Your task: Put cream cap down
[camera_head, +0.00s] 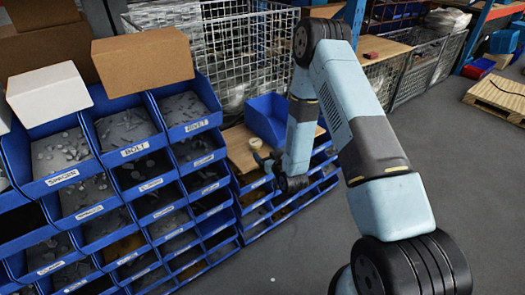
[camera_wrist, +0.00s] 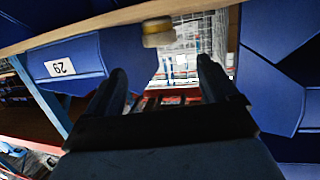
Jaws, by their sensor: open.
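The cream cap (camera_head: 255,143) is a small, pale round piece on a wooden board beside a blue bin in the head view. In the wrist view, which looks upside down, the cap (camera_wrist: 157,30) sits against the board's edge (camera_wrist: 95,26), beyond my fingertips and roughly between them. My gripper (camera_wrist: 162,65) is open, and nothing shows between its fingers. In the head view my gripper (camera_head: 264,160) is small and dark, close to the cap at the board. I cannot tell the exact gap between cap and fingers.
An empty blue bin (camera_head: 268,119) stands on the board just behind the cap. Blue racks of labelled bins (camera_head: 135,150) fill the left, with cardboard boxes (camera_head: 142,58) on top. A wire cage (camera_head: 245,50) stands behind. The grey floor at right is mostly clear.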

